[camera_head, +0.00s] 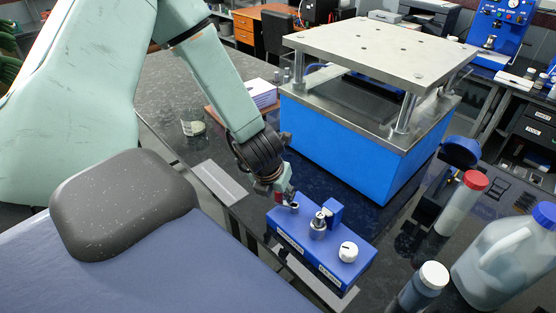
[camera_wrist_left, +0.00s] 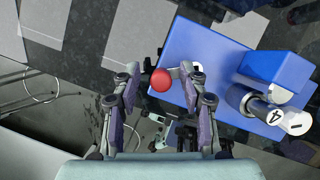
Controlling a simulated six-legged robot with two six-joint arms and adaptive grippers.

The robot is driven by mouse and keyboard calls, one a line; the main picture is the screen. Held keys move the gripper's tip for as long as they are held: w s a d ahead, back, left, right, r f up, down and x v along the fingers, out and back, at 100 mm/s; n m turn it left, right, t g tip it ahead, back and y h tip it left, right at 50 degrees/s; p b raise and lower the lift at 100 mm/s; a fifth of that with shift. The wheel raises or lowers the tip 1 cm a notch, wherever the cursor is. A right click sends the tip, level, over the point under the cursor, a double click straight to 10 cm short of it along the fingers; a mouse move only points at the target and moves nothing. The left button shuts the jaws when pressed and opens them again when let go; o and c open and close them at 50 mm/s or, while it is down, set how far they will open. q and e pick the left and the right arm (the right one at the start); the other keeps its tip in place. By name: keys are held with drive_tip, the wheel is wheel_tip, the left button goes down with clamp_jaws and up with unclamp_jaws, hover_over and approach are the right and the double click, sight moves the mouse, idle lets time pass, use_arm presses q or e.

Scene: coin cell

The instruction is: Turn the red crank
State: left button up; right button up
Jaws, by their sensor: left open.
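The red crank knob shows as a round red ball (camera_wrist_left: 162,80) in the left wrist view, beside the edge of the blue device (camera_wrist_left: 205,75). My left gripper (camera_wrist_left: 160,73) is open, with one finger on each side of the red ball; I cannot tell whether either touches it. In the head view the blue device (camera_head: 298,238) sits on the dark bench, and my left gripper (camera_head: 280,189) points down at its far left corner. Only a little red shows there; the gripper hides most of the crank. My right gripper is not in view.
The device carries a metal post (camera_head: 318,223) and a white knob (camera_head: 348,251). A large blue press (camera_head: 340,140) with a metal top stands behind. A red-capped bottle (camera_head: 460,205), a white-capped bottle (camera_head: 420,288) and a blue-capped jug (camera_head: 505,260) stand at the right.

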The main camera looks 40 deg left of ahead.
use_arm(q)
drive_tip(key=shift+s+r, duration=0.15)
drive_tip(key=shift+c, duration=0.6)
drive_tip(key=shift+w+d, duration=0.1)
drive_tip(key=shift+w, duration=0.35)
drive_tip(key=c, duration=0.4)
drive_tip(key=shift+s+f, duration=0.15)
drive_tip(key=shift+f, duration=0.05)
drive_tip(key=c, duration=0.4)
drive_tip(key=shift+s, duration=0.1)
drive_tip(key=shift+r, duration=0.1)
drive_tip(key=shift+w+r+m, duration=0.1)
drive_tip(key=shift+w+m, duration=0.1)
drive_tip(key=shift+m, duration=0.1)
